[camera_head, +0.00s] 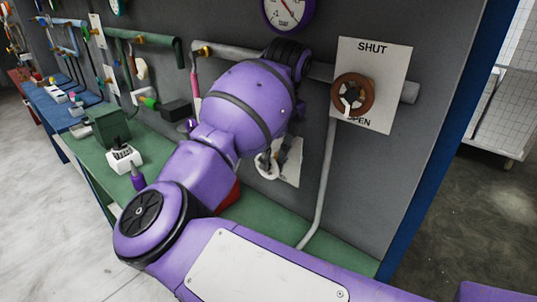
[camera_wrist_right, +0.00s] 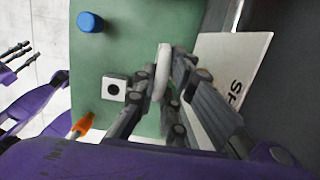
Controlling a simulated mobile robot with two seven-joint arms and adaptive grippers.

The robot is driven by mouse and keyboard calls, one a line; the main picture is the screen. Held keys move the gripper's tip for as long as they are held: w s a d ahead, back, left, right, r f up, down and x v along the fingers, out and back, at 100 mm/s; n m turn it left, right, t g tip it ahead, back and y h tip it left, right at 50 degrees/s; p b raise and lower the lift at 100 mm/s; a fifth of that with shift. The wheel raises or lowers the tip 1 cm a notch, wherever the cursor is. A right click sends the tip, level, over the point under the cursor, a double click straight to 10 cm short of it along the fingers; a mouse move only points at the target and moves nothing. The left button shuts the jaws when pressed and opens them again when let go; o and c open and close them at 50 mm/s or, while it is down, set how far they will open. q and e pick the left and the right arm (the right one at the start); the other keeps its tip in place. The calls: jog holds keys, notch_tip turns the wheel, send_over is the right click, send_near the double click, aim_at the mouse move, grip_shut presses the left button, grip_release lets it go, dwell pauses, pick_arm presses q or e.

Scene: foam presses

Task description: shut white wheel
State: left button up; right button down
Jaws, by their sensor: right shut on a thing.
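The white wheel (camera_head: 262,165) is mostly hidden behind my right gripper in the head view. It is mounted by a white plate (camera_head: 291,172) on the grey wall. In the right wrist view the wheel (camera_wrist_right: 162,72) shows edge-on as a white rim between the fingers, and part of the plate's lettering (camera_wrist_right: 235,75) is visible. My right gripper (camera_head: 279,158) is shut on the rim; its fingers (camera_wrist_right: 168,92) are on both sides of it. Purple parts with dark prongs at the left edge of the wrist view look like my left gripper (camera_wrist_right: 15,62); its opening is unclear.
A brown wheel (camera_head: 352,97) on a SHUT/OPEN plate (camera_head: 392,70) is up and right, by grey pipes (camera_head: 325,185). A purple gauge (camera_head: 288,8) is above. The green bench (camera_head: 330,240) below holds a dark green box (camera_head: 108,127) and a white block (camera_head: 124,158).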

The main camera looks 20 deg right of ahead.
jog(key=shift+s+d+t+y, duration=0.1)
jog(key=shift+s+t+y, duration=0.05)
jog(key=shift+t+y, duration=0.2)
jog(key=shift+f+t, duration=0.25)
jog(key=shift+t, duration=0.1)
jog(key=shift+s+r+y+b, duration=0.1)
jog(key=shift+y+b, duration=0.15)
jog(key=shift+b, duration=0.1)
pick_arm(q)
jog(key=shift+s+f, duration=0.45)
jog(key=shift+s, duration=0.05)
pick_arm(e)
jog(key=c, duration=1.8)
grip_release()
pick_arm(q)
jog(key=shift+w+r, duration=0.15)
